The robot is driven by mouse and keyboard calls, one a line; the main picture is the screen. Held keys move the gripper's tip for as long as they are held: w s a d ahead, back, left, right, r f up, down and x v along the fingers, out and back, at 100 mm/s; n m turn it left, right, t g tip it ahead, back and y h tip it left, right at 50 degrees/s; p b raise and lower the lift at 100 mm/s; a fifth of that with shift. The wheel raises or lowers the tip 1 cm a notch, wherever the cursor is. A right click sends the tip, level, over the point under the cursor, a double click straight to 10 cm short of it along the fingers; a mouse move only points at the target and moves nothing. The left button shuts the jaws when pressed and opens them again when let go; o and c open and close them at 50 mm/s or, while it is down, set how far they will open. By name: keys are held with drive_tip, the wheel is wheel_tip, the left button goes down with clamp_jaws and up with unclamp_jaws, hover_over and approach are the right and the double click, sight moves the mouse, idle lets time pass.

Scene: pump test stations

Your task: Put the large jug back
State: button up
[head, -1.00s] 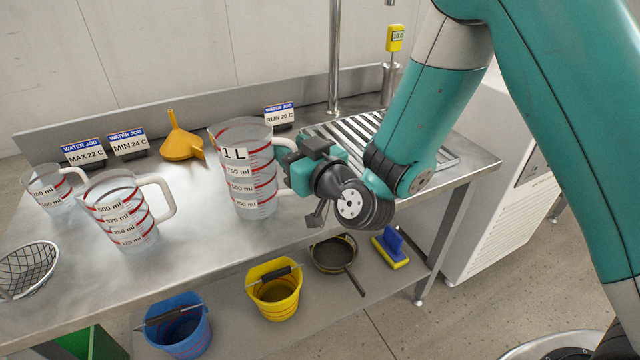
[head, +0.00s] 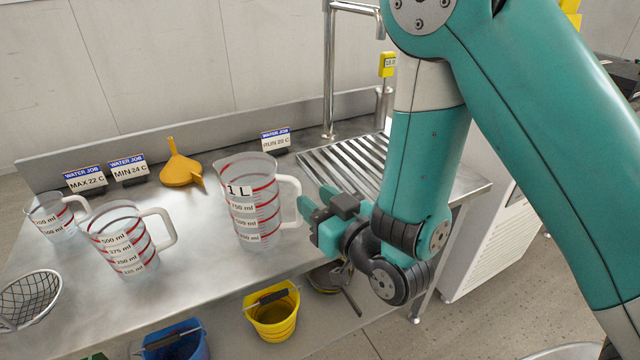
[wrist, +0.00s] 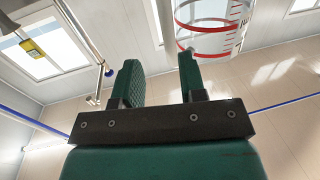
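The large 1 L jug (head: 252,205) stands upright on the steel bench, clear with red bands and a white handle on its right side. My gripper (head: 306,206) is to the right of the jug's handle, apart from it, with its fingers pointing toward it. In the wrist view my gripper (wrist: 160,78) shows two green fingers spread with nothing between them. The jug (wrist: 212,30) also appears there, beyond the fingers at the upper right.
Two smaller jugs, a medium one (head: 124,240) and a small one (head: 55,218), stand at left. An orange funnel (head: 181,170) and label signs (head: 86,181) line the back. A ribbed drainer (head: 345,165) and tap (head: 329,70) are at right. Buckets sit below.

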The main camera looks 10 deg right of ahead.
drive_tip(key=shift+s+r+p, duration=0.1)
drive_tip(key=shift+s+p, duration=0.2)
drive_tip(key=shift+p, duration=0.1)
drive_tip(key=s+d+r+n+g+h, duration=0.1)
drive_tip(key=s+d+r+g, duration=0.2)
drive_tip(key=s+r+g, duration=0.2)
drive_tip(key=s+d+r+g+h, duration=0.2)
drive_tip(key=s+r+g, duration=0.4)
drive_tip(key=s+g, duration=0.5)
drive_tip(key=s+d, duration=0.1)
drive_tip(key=s, duration=0.2)
drive_tip(key=shift+s+d+r+n+h, duration=0.25)
drive_tip(key=shift+n+h, duration=0.05)
drive_tip(key=shift+n, duration=0.1)
drive_tip(key=shift+r, duration=0.1)
wheel_tip(320, 180, up, 11)
drive_tip(key=p, duration=1.1)
